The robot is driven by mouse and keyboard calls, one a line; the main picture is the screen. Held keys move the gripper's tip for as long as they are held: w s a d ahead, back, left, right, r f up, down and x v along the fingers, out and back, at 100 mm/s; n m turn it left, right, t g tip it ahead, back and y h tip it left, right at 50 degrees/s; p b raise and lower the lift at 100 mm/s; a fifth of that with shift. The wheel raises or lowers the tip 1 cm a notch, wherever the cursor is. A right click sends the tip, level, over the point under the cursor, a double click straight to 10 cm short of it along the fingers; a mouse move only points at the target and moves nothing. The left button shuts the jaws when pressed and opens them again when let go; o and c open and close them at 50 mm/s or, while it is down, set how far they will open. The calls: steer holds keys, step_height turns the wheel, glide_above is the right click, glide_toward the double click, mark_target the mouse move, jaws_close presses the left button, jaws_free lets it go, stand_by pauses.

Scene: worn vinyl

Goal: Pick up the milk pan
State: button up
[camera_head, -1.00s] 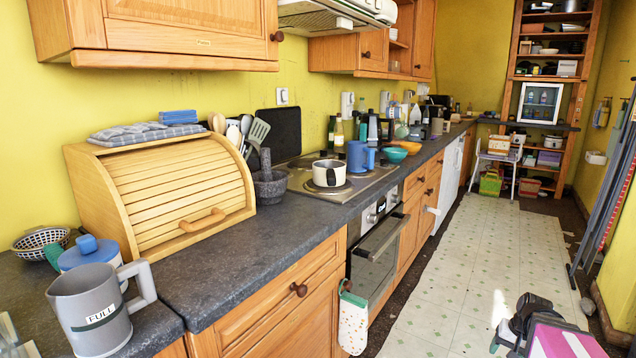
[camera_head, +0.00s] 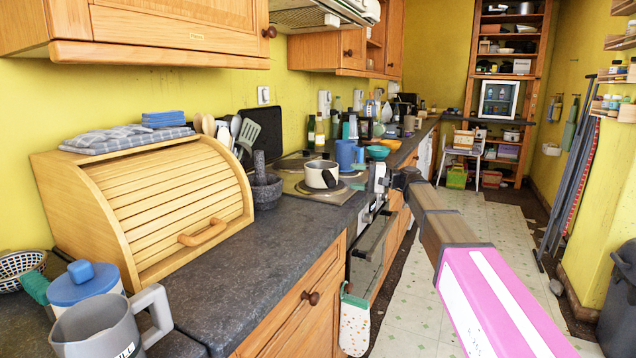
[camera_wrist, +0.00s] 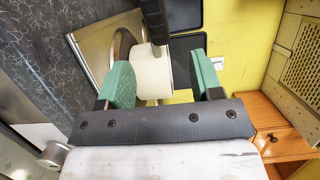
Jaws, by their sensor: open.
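The milk pan (camera_head: 319,174) is a small cream pot with a dark handle, standing upright on the stove top near its front edge. In the wrist view its cream side (camera_wrist: 152,74) appears between my two green fingers, closer to the left one, with the dark handle above it. My gripper (camera_wrist: 162,78) is open and holds nothing. In the head view the end of my arm reaches the stove's front edge, just right of the pan. Whether the fingers are level with the pan or short of it, I cannot tell.
A blue jug (camera_head: 345,153) stands close behind the pan, and a teal bowl (camera_head: 377,153) beyond it. A stone mortar (camera_head: 265,190) is to the left, beside the wooden bread bin (camera_head: 150,205).

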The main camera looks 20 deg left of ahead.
mark_target(327, 175)
steer(key=x, duration=1)
steer(key=shift+a+f, duration=0.1)
steer(key=shift+a, duration=0.05)
jaws_close()
stand_by(1.2)
